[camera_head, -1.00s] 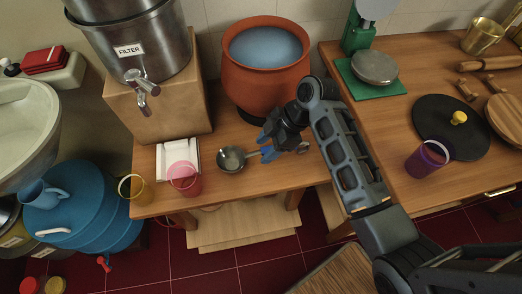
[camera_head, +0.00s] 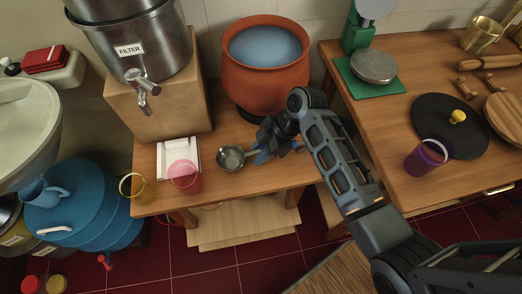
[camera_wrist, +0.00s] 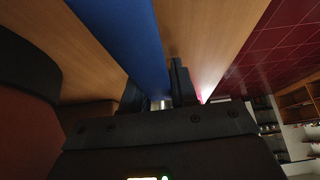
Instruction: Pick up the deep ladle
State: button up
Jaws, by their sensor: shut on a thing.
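The deep ladle (camera_head: 231,158) is a small round metal bowl with a handle pointing right, at the front of the wooden table. The fingers hide much of the handle. In the wrist view a small pale metal piece, probably the handle (camera_wrist: 161,103), shows between the fingers, beside a broad blue strip. I cannot tell whether the bowl is clear of the tabletop.
A large terracotta pot (camera_head: 265,90) of water stands behind my gripper. A filter tank (camera_head: 133,50) is at the back left. A purple cup (camera_head: 427,158) is on the right table.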

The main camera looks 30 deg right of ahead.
aim_at(261, 149)
grip_shut()
notch_tip(261, 149, up, 10)
jog(key=shift+r, duration=0.1)
dwell(0.4)
jog(key=shift+s, duration=0.1)
dwell(0.4)
